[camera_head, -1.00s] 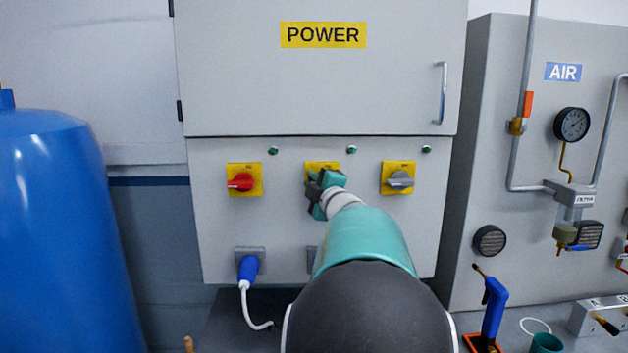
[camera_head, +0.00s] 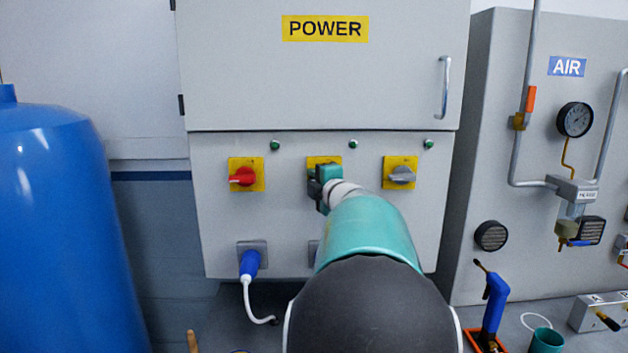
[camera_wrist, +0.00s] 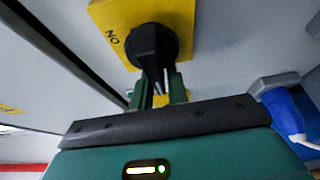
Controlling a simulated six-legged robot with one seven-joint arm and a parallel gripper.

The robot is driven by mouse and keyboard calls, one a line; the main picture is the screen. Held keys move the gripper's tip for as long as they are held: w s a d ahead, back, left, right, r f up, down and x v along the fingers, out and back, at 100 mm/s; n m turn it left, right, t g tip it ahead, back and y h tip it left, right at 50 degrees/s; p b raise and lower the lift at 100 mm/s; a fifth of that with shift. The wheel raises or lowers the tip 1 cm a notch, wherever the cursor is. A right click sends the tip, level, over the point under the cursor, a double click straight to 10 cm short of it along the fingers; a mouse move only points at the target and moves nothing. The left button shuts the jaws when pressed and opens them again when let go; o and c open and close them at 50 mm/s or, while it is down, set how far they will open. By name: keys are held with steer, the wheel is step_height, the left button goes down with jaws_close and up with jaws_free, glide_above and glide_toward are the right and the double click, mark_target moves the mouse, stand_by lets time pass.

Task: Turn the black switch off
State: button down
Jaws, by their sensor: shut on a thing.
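The black switch (camera_wrist: 152,45) sits on a yellow plate (camera_wrist: 108,14) marked "ON" in the wrist view. Its handle points down between the two green fingers of my gripper (camera_wrist: 159,88), which are shut on it. In the head view my gripper (camera_head: 320,184) is at the middle yellow plate (camera_head: 322,161) of the grey power cabinet (camera_head: 225,215). There my gripper and wrist hide most of the black switch, so its angle is hard to tell.
A red switch (camera_head: 242,176) is to the left and a grey switch (camera_head: 402,175) to the right. Small green lamps sit above. A blue plug (camera_head: 250,264) is below left. A blue tank (camera_head: 60,220) stands left, the air panel (camera_head: 470,200) right.

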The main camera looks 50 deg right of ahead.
steer(key=c, duration=1.4)
jaws_free()
steer(key=shift+s+d+f, duration=0.2)
steer(key=shift+s+d, duration=0.1)
steer(key=shift+d, duration=0.05)
steer(key=shift+o, duration=0.2)
steer(key=shift+a+r, duration=0.1)
steer(key=v, duration=1.3)
steer(key=shift+s+a, duration=0.2)
steer(key=shift+a, duration=0.1)
